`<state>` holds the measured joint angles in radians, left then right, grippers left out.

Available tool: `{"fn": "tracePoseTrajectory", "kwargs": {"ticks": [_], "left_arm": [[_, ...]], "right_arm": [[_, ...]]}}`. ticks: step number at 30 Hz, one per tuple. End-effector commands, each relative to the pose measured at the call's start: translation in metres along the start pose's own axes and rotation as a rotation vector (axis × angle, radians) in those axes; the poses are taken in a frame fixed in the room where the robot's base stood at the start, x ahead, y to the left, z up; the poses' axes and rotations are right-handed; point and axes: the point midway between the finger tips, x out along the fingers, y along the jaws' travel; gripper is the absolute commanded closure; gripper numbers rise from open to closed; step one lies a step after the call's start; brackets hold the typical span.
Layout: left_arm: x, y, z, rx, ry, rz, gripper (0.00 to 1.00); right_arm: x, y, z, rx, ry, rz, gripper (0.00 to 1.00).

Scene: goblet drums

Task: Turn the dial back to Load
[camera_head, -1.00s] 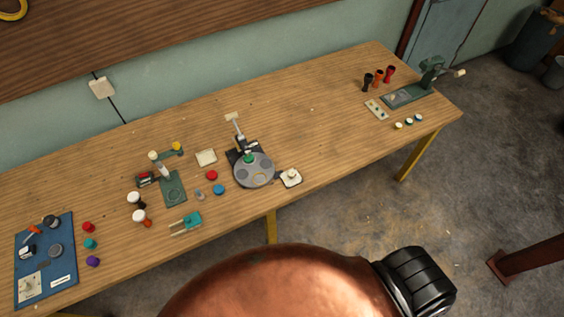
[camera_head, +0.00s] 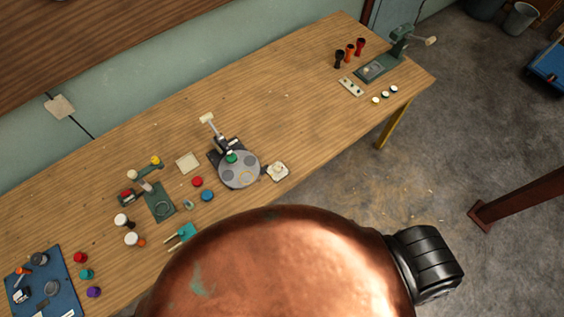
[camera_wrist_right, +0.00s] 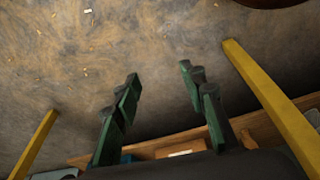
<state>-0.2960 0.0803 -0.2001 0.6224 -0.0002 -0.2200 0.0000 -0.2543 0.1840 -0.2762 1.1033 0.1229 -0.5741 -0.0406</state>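A small off-white square unit with a round knob (camera_head: 277,171), which looks like the dial, sits at the front edge of the wooden table. It adjoins the grey round plate (camera_head: 238,170) of a dark press with a pale-ended lever (camera_head: 208,119). Any lettering on the dial is too small to read, so its setting cannot be told. My right gripper (camera_wrist_right: 160,78) is open and empty in the right wrist view, its green fingers apart over the floor. No gripper shows in the head view, and my left gripper is not in view.
Red (camera_head: 197,181) and blue (camera_head: 207,195) caps lie left of the round plate, near a green hand press (camera_head: 158,200). A blue mat (camera_head: 65,298) holds parts at the left. Another green press (camera_head: 378,68) stands far right. The table's middle right is clear. Yellow table legs (camera_wrist_right: 270,100) flank my right gripper.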

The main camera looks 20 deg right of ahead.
Motion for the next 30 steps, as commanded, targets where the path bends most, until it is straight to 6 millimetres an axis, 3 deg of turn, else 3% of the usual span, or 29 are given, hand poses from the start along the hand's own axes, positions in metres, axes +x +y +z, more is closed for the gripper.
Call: {"fn": "tracePoseTrajectory", "kwargs": {"ticks": [1, 3, 6, 9, 21, 30], "left_arm": [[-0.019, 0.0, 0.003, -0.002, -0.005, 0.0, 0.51], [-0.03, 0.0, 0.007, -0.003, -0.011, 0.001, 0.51], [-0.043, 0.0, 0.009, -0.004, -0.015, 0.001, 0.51], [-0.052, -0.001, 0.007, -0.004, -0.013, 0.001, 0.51], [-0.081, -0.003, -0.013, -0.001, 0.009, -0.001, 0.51], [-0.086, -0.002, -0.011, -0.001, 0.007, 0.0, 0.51]], "right_arm": [[-0.037, 0.002, -0.053, -0.026, 0.044, -0.011, 0.61], [-0.077, -0.004, -0.105, -0.06, 0.079, -0.035, 0.61], [-0.129, -0.017, -0.16, -0.11, 0.119, -0.068, 0.61], [-0.172, -0.029, -0.196, -0.154, 0.147, -0.095, 0.61], [-0.312, -0.08, -0.277, -0.35, 0.225, -0.186, 0.61], [-0.325, -0.112, -0.325, -0.607, 0.235, -0.268, 0.61]]}}
